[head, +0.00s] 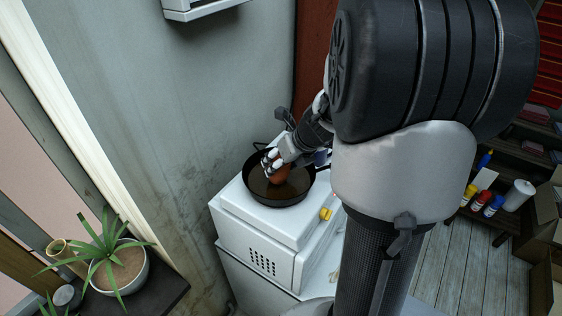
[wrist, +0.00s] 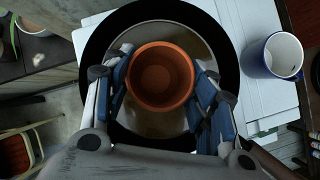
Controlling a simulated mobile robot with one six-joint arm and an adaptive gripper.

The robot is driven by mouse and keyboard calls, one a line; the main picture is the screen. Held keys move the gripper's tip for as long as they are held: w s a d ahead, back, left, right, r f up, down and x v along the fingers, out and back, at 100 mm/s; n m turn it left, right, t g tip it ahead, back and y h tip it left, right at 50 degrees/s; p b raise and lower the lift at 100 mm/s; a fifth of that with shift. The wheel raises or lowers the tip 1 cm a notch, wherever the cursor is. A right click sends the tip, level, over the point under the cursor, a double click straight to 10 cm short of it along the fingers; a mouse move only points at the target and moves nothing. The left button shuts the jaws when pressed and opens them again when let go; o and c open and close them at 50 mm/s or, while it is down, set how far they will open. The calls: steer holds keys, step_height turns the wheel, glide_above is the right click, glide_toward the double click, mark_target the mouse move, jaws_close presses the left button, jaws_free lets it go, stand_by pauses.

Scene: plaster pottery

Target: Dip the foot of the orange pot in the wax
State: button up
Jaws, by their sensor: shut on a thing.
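The orange pot (wrist: 161,76) is between the fingers of my gripper (wrist: 163,98), which are shut on its two sides. In the wrist view I look down into its open top, so it is upright or nearly so. The black pan (wrist: 98,52) with brown wax (wrist: 152,125) lies around and below the pot. In the head view my gripper (head: 272,163) holds the orange pot (head: 283,174) within the rim of the pan (head: 291,203), over or in the wax (head: 262,186). The pot's foot is hidden, so I cannot tell whether it touches the wax.
The pan stands on a white heater unit (head: 241,221) with a yellow knob (head: 326,214). A potted plant (head: 108,262) is at lower left. A wall (head: 150,90) rises behind.

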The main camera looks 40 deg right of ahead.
steer(key=shift+f+b, duration=0.4)
steer(key=shift+f, duration=0.1)
stand_by(0.6)
steer(key=shift+s+a+f, duration=0.1)
steer(key=shift+s+f, duration=0.05)
steer(key=shift+f, duration=0.05)
stand_by(2.0)
steer(key=shift+r+p, duration=0.15)
steer(key=shift+p, duration=0.2)
steer(key=shift+r+p, duration=0.85)
steer(key=shift+r, duration=0.15)
steer(key=shift+w, duration=0.2)
steer(key=shift+r, duration=0.15)
step_height(320, 180, up, 8)
steer(key=p, duration=0.9)
steer(key=shift+r, duration=0.2)
steer(key=shift+f, duration=0.1)
stand_by(0.3)
